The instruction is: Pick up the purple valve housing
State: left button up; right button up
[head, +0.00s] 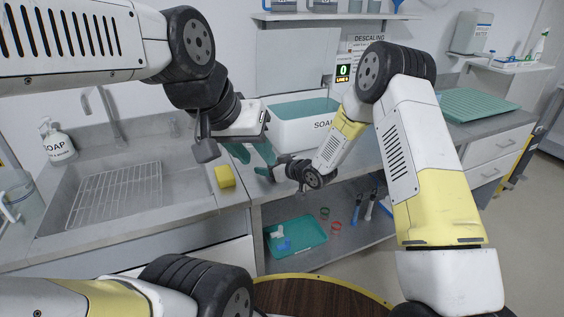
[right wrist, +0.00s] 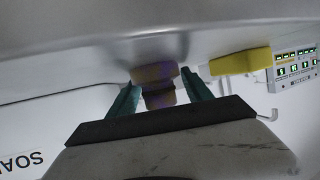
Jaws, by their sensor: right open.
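The purple valve housing (right wrist: 153,72) shows in the right wrist view, with a dark band and a tan part below the purple. It sits between the two teal fingers of my right gripper (right wrist: 163,86), which is open with a gap visible on both sides. In the head view my right gripper (head: 264,172) is at the counter's front edge, right of the sink, and I cannot make out the housing there. My left gripper (head: 250,153) hangs just above it, its teal fingers apart and nothing seen between them.
A yellow sponge (head: 224,176) lies on the sink's right edge, close to both grippers. A white soap bin (head: 290,130) stands behind them. The sink (head: 75,205) holds a wire rack (head: 115,190). A teal tray (head: 296,240) is on the lower shelf.

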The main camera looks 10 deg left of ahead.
jog(key=shift+w+a+f, duration=0.15)
jog(key=shift+w+a, duration=0.1)
jog(key=c, duration=1.2)
jog(key=shift+s+d+f, duration=0.1)
jog(key=shift+r, duration=0.55)
grip_shut()
notch_tip(320, 180, up, 2)
jog(key=shift+r, duration=0.2)
jog(key=d, duration=0.5)
jog(key=d+r, duration=0.1)
jog(key=d, duration=1)
jog(key=shift+r, duration=0.35)
